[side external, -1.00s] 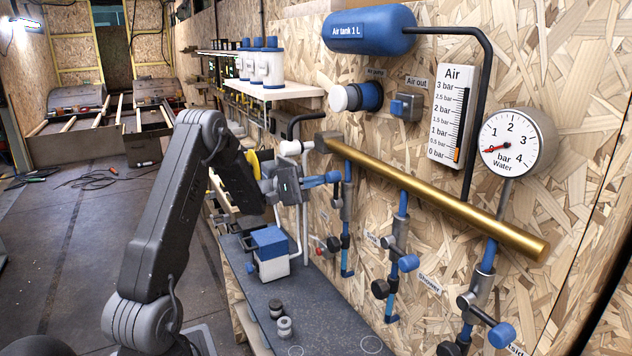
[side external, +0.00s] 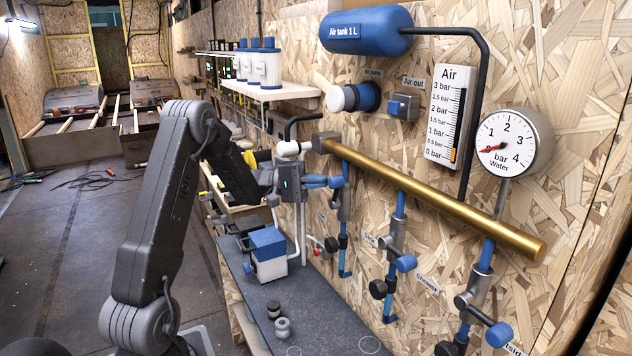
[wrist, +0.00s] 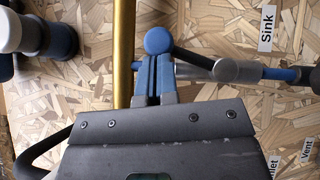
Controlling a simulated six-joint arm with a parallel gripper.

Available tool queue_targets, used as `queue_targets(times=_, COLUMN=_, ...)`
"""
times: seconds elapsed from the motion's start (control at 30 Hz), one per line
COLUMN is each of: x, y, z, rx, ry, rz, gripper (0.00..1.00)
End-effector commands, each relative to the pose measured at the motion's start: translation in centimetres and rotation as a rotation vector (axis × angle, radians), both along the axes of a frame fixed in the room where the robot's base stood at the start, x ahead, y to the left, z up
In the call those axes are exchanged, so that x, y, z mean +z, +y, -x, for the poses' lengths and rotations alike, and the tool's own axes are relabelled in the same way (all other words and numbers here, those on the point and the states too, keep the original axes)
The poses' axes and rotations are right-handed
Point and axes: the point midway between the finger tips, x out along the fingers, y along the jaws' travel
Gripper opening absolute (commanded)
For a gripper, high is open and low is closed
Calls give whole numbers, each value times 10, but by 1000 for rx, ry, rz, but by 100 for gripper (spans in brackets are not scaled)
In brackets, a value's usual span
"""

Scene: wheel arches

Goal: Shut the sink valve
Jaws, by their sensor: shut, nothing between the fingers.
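The sink valve (wrist: 226,70) has a grey body on a blue pipe, with a black lever ending in a round blue knob (wrist: 158,40). The white Sink label (wrist: 267,30) is on the wall beside it. In the side view the same valve (side external: 345,205) is the leftmost on the brass manifold, its knob (side external: 337,182) in front. My gripper (wrist: 153,57) is shut and empty. Its blue fingertips are right at the knob, pointing toward it. They overlap the knob's lower edge in the wrist view; I cannot tell whether they touch.
The brass manifold (side external: 440,200) runs just beside my fingers. The shower valve (side external: 395,246) and another valve (side external: 480,295) hang to the right. A water gauge (side external: 508,144) reads near 0 bar. A blue-and-white box (side external: 268,253) stands on the dark counter (side external: 300,310) below.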

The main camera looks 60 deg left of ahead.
Motion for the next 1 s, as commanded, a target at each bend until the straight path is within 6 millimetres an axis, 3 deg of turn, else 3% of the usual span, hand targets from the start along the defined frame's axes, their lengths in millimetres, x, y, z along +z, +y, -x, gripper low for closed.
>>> queue_targets(times=0.17, x=2, y=-13, z=-1, rx=-3, ry=-3, rz=1, gripper=0)
queue_targets(times=0.43, x=3, y=-30, z=0, rx=-1, ry=-6, rz=-535, gripper=0)
queue_targets(times=1.0, x=-16, y=-61, z=0, rx=-3, ry=-3, rz=-1058, gripper=0)
